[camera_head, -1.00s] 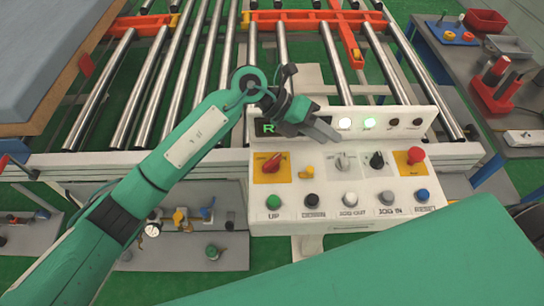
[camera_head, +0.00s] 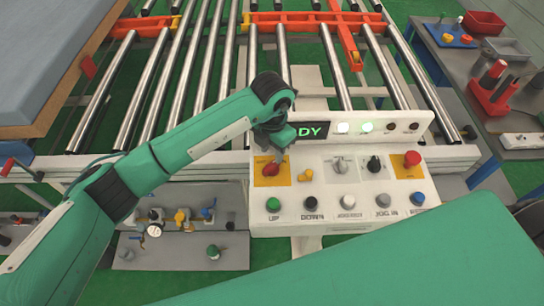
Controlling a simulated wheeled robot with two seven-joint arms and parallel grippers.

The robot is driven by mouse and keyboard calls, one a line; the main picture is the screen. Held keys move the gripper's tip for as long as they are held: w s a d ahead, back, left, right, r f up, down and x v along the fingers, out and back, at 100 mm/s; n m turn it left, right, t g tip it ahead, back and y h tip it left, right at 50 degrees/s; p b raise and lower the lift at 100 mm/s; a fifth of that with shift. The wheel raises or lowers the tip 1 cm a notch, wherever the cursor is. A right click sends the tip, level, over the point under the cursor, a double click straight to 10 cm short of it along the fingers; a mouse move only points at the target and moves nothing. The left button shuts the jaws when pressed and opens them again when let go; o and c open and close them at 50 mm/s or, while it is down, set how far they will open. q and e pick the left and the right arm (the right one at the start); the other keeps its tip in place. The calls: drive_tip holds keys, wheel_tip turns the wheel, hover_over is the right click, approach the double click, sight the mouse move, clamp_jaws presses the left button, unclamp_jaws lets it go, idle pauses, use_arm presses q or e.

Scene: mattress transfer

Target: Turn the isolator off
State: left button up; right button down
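The white control panel (camera_head: 345,215) stands in front of the roller conveyor. Its red rotary switch (camera_head: 271,169) on a yellow plate, at the panel's left, looks like the isolator. My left gripper (camera_head: 274,152) points down right over this switch, its tips close to the top of the knob. The gripper and wrist hide the plate's upper edge and part of the display. I cannot tell whether the fingers touch the knob or how far apart they are. My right gripper is not in view.
Beside the switch are a small yellow knob (camera_head: 305,175), a grey selector (camera_head: 340,165), a black selector (camera_head: 374,163) and a red mushroom button (camera_head: 412,159). Several push buttons line the row below. The display (camera_head: 310,131) shows green letters "DY". A blue mattress (camera_head: 60,60) lies at the upper left.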

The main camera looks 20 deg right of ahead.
sight(272, 163)
use_arm(q)
wheel_tip(272, 163, down, 6)
drive_tip(key=shift+r+p, duration=0.1)
drive_tip(key=shift+p, duration=0.6)
clamp_jaws()
